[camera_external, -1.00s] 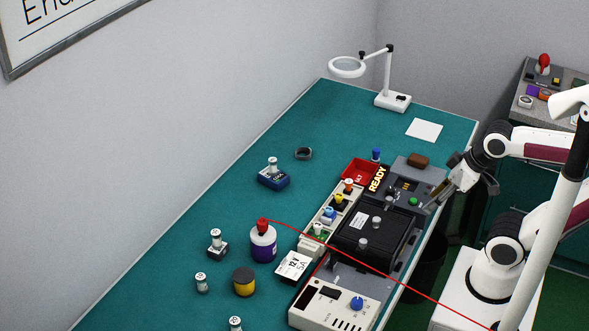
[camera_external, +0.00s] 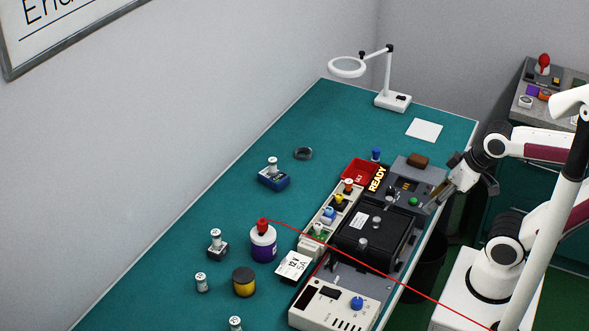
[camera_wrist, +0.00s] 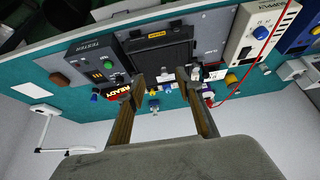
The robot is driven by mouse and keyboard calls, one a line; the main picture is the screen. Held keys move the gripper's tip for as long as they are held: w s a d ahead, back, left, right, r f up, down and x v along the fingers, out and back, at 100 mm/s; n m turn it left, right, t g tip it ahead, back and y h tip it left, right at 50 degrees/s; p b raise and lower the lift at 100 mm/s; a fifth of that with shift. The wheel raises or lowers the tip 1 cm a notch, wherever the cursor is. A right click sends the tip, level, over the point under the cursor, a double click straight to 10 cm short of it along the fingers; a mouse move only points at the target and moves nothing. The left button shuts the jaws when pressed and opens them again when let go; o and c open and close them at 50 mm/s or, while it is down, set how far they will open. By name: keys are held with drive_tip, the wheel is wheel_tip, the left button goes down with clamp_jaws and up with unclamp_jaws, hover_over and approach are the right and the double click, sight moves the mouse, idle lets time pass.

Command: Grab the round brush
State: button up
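No thing is clearly recognisable as a round brush. A small brown block with rounded edges (camera_external: 417,160) lies at the far end of the grey equipment panel; it may be the brush, but bristles cannot be made out. It also shows as a brown block at the left in the wrist view (camera_wrist: 58,79). My gripper (camera_external: 434,204) is over the right edge of the bench, nearer the camera than the brown block and apart from it. In the wrist view my gripper (camera_wrist: 162,78) has its two fingers apart with nothing held between them.
A magnifier lamp (camera_external: 392,100) stands at the back. Left of the equipment, the green mat has free room.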

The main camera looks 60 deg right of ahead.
drive_tip(key=shift+o, duration=0.6)
drive_tip(key=m+t+h, duration=0.2)
drive_tip(key=t+h, duration=0.2)
drive_tip(key=t, duration=0.1)
hover_over(376, 149)
drive_tip(key=s+a, duration=0.4)
drive_tip(key=a, duration=0.4)
wheel_tip(376, 149, down, 8)
drive_tip(key=d+f, duration=0.2)
drive_tip(key=d+f+t, duration=0.1)
drive_tip(key=d+f, duration=0.1)
drive_tip(key=f, duration=0.1)
drive_tip(key=d+f+t, duration=0.1)
drive_tip(key=d+f, duration=0.1)
drive_tip(key=shift+d+f+y, duration=0.25)
drive_tip(key=shift+f+y, duration=0.05)
drive_tip(key=shift+f, duration=0.05)
drive_tip(key=shift+d+f+m, duration=0.15)
drive_tip(key=shift+f+m, duration=0.15)
drive_tip(key=shift+s+f, duration=0.35)
drive_tip(key=shift+f, duration=0.3)
